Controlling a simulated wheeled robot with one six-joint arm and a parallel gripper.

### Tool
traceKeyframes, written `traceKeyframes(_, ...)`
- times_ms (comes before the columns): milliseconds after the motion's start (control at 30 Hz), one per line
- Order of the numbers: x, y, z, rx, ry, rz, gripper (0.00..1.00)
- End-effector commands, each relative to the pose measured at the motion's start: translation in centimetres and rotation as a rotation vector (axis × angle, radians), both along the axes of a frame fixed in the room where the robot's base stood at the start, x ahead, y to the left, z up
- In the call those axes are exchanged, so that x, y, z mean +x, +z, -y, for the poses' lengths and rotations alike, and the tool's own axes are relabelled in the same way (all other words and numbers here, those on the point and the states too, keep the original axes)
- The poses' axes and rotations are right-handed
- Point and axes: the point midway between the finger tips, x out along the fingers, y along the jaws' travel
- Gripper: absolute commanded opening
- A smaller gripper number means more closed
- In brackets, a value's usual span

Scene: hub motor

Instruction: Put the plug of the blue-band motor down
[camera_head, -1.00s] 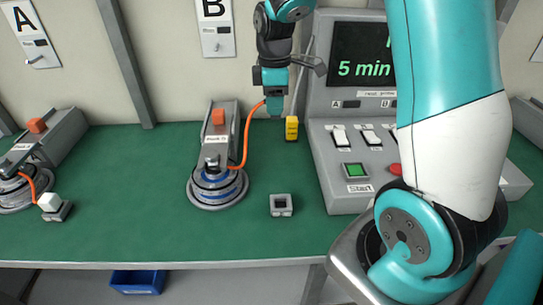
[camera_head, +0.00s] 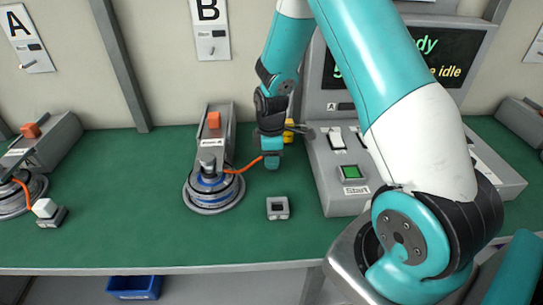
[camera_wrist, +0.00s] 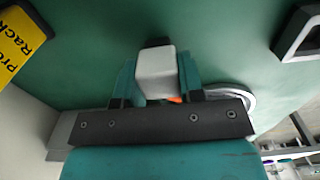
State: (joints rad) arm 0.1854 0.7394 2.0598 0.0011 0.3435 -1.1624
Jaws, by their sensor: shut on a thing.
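The blue-band motor (camera_head: 214,192) stands on the green bench, left of my gripper (camera_head: 271,163). My gripper points down, low over the bench, and is shut on the plug. The white plug (camera_wrist: 155,75) shows between the fingers in the wrist view, with a dark end. In the head view the plug is hidden by the gripper. An orange cable (camera_head: 245,167) runs from the motor to the gripper. I cannot tell whether the plug touches the bench. A grey holder with a dark opening (camera_head: 278,208) sits in front of the gripper, apart from it.
A yellow rack (camera_head: 289,129) is just behind the gripper; it reads "Probe Rack" in the wrist view (camera_wrist: 15,45). The grey control console (camera_head: 345,199) stands close on the right. Another motor (camera_head: 17,196) with a white plug is at far left. Bare bench (camera_head: 120,215) lies between the motors.

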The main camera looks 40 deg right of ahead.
Motion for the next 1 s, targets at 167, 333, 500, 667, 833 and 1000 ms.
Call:
traceKeyframes(167,0.0,0.0,0.0,0.000,0.000,0.000,0.03)
traceKeyframes(333,0.0,-0.2,0.0,0.000,0.000,0.000,0.54)
traceKeyframes(500,0.0,-0.2,0.0,0.000,0.000,0.000,0.61)
traceKeyframes(667,0.0,0.0,0.0,0.000,0.000,0.000,0.61)
traceKeyframes(833,0.1,1.9,0.0,-0.001,0.000,0.004,0.61)
traceKeyframes(1000,0.1,5.7,0.0,-0.001,0.000,0.007,0.61)
